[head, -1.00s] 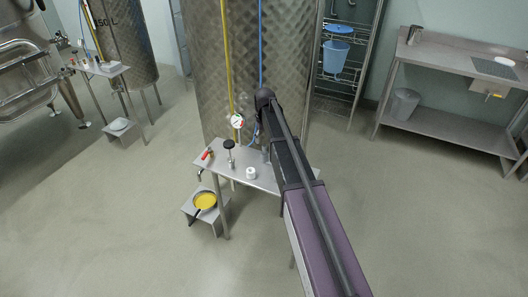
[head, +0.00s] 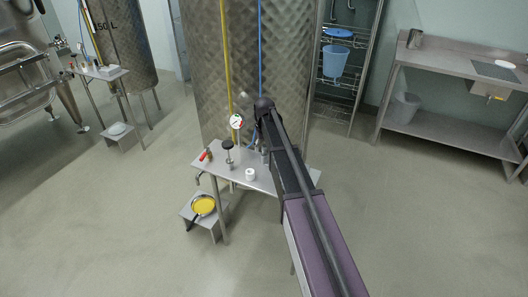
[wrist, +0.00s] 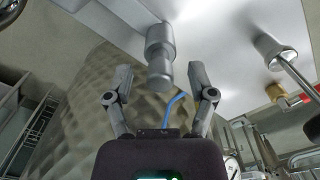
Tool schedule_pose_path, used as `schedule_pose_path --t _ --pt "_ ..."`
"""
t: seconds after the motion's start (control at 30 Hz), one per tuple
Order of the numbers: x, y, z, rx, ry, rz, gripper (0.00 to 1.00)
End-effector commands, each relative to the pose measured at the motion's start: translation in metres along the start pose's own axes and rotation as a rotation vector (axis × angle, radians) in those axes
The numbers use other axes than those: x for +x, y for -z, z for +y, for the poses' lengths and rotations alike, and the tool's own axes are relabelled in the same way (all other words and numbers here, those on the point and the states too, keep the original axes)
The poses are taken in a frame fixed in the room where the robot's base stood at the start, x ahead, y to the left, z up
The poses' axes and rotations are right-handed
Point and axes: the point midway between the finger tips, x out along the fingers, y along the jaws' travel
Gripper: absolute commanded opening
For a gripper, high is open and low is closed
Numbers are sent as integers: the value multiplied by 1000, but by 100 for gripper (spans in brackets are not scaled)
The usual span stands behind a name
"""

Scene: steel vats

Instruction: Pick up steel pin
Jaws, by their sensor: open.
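The steel pin (wrist: 160,57) is a grey, stepped cylinder in the upper middle of the wrist view, by the small steel table (head: 225,176). My gripper (wrist: 160,80) is open and empty. Its two fingers stand apart, one to each side of the pin's lower end in the picture. I cannot tell whether either finger touches the pin. In the head view my arm covers most of the gripper, and only a small grey part of the pin (head: 265,156) seems to show beside it.
A black-knobbed fitting (head: 228,150), a red-handled valve (head: 206,155) and a white cylinder (head: 250,174) stand on the small table. The large steel vat (head: 215,80) rises close behind. A yellow-filled pan (head: 204,205) sits on a low stool. Floor at front is clear.

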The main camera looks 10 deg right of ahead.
Motion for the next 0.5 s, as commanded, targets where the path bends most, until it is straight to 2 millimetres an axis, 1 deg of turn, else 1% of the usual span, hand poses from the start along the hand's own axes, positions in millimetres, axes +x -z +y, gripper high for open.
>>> schedule_pose_path --t 0.23,0.27,0.3,0.37,0.4,0.5 --pt "0 0 0 0 0 0 72" --pt "0 0 0 -1 0 0 69" --pt "0 0 0 -1 0 0 57" --pt "0 0 0 -1 0 0 39" --pt "0 0 0 -1 0 0 27" --pt "0 0 -1 -1 0 0 0"
